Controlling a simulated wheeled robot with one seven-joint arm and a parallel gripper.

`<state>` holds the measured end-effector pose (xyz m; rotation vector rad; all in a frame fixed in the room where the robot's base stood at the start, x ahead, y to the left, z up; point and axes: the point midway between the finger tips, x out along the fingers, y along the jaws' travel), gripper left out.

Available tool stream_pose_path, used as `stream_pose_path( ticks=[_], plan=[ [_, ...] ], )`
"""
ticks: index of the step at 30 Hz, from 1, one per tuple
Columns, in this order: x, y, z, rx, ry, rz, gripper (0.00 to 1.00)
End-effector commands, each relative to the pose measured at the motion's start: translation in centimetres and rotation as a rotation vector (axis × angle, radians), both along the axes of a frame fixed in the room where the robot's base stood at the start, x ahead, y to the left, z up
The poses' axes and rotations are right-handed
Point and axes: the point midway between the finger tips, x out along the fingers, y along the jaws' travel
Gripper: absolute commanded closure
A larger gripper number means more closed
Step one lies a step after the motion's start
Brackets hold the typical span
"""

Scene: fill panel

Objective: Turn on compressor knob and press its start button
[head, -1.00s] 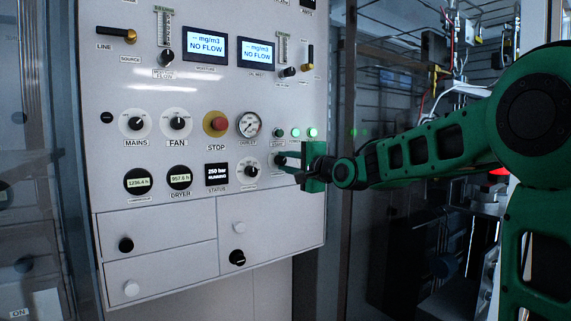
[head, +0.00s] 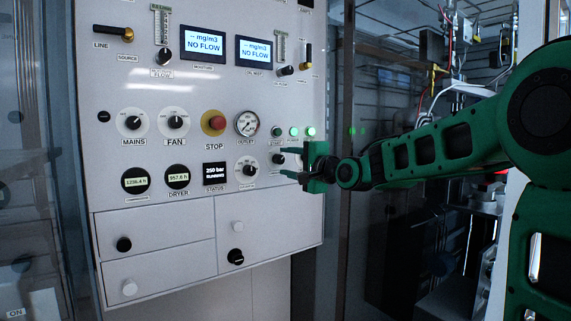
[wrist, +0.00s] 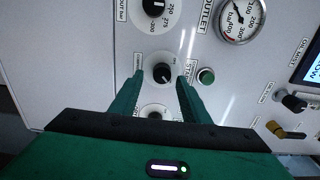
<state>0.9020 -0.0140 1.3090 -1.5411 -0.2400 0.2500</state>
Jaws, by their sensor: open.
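The compressor knob (head: 279,159) is a small black knob on a white round dial at the panel's right side. In the wrist view the knob (wrist: 161,74) sits between the fingertips, with a gap on each side. My gripper (head: 285,162) is open in front of it, its green fingers spread and pointing at the panel. The fingers also show in the wrist view (wrist: 160,82). The start button (head: 277,132) is a small dark green button just above the knob. In the wrist view the button (wrist: 206,76) lies right of the right finger. The knob's pointer is too small to read.
The outlet gauge (head: 247,124), outlet knob (head: 247,167) and red stop button (head: 214,123) are to the left. Another dial (wrist: 156,112) is partly hidden by my gripper.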

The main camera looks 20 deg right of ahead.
Motion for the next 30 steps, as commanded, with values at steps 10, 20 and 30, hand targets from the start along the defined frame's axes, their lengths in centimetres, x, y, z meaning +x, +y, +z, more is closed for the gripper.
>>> stream_pose_path(
  ticks=[10,20,30],
  plan=[
    [-6.1,-2.1,0.0,0.0,0.0,-0.004,0.58],
    [-8.8,-3.0,-0.1,0.0,0.002,-0.003,0.58],
    [-8.9,-3.1,-0.1,-0.001,0.002,-0.003,0.58]
  ],
)
